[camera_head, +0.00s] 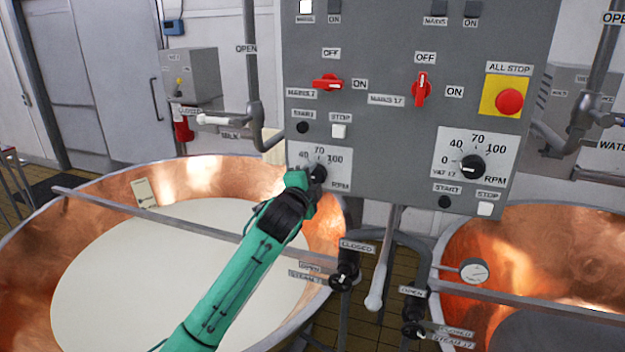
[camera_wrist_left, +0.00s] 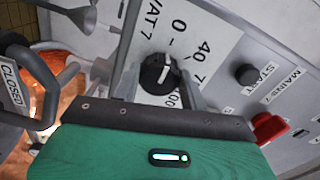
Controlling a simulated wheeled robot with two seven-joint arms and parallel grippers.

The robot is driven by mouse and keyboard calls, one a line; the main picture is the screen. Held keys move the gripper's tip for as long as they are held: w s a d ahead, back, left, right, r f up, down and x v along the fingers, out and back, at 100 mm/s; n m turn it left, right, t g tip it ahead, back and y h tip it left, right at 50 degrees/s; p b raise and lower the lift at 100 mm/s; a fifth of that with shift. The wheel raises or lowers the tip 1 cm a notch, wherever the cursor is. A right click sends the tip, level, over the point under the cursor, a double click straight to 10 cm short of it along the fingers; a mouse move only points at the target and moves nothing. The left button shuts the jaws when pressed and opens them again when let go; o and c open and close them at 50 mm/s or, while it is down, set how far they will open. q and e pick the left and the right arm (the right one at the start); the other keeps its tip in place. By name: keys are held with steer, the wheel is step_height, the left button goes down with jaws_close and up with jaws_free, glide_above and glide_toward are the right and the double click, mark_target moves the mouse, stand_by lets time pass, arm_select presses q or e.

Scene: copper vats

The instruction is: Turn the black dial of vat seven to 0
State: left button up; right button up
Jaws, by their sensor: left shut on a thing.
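The black dial of vat seven (camera_head: 318,173) is on the left dial plate of the grey control panel. My left gripper (camera_head: 309,180) is at this dial in the head view and partly covers its plate. In the left wrist view the dial (camera_wrist_left: 155,74) is between the two grey fingers of the left gripper (camera_wrist_left: 160,85), which is shut on it. The dial's white line points roughly towards the 0 mark; the exact setting is hard to tell. The plate (camera_wrist_left: 205,30) reads VAT 7, 0 and 40. My right gripper is not in view.
The panel (camera_head: 390,130) also carries the vat 17 dial (camera_head: 472,167), red switches (camera_head: 327,83) and a red all-stop button (camera_head: 509,101). Copper vats stand left (camera_head: 325,225) and right (camera_head: 480,260) below. Pipes and valve handles (camera_head: 345,280) hang close under the panel.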

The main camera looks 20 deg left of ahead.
arm_select(q)
steer(key=shift+f, duration=0.1)
steer(key=o, duration=1)
steer(key=shift+s, duration=0.5)
steer(key=s+b, duration=0.5)
steer(key=s, duration=0.8)
steer(key=shift+a, duration=0.3)
steer(key=shift+w, duration=0.1)
